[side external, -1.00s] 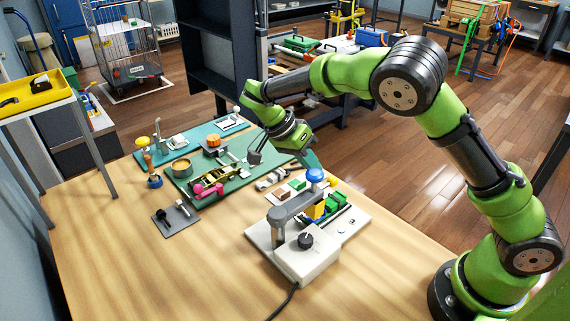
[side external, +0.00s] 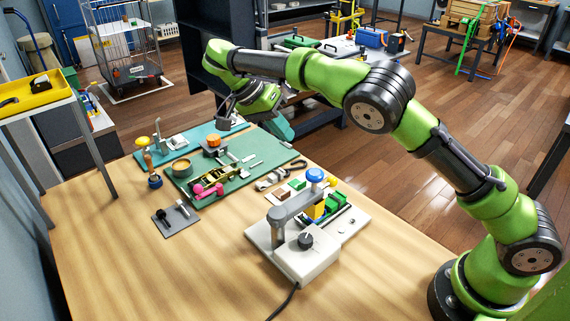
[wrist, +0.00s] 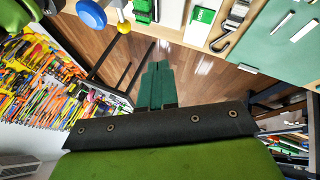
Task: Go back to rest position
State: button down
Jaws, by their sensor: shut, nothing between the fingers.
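My gripper (side external: 284,132) is raised above the far edge of the wooden table (side external: 110,235) in the side view, near the dark cabinet. In the wrist view its two teal fingers (wrist: 155,85) are together with nothing between them. Below and left of it lies a green mat (side external: 228,180) with a gold and black strap buckle (side external: 217,183) and small parts on it. The mat's edge also shows at the upper right of the wrist view (wrist: 290,45). The gripper is apart from everything on the table.
A dark open cabinet (side external: 205,60) stands behind the gripper. A yellow tray (side external: 35,90) is on a side stand at left.

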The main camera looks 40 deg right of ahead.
jog(key=s+d+r+n+t+y, duration=0.1)
jog(key=s+r+n+t+y, duration=0.1)
jog(key=s, duration=0.6)
jog(key=s+d+r+n+t+y, duration=0.1)
jog(key=s+r+n+t+y, duration=0.1)
jog(key=s+n+t, duration=0.3)
jog(key=s+d+r+n+t+y, duration=0.2)
jog(key=s+n+t+y, duration=0.1)
jog(key=s, duration=0.7)
jog(key=shift+s+r+n+t+y, duration=0.2)
jog(key=shift+s+n+t+y, duration=0.15)
jog(key=shift+t, duration=0.25)
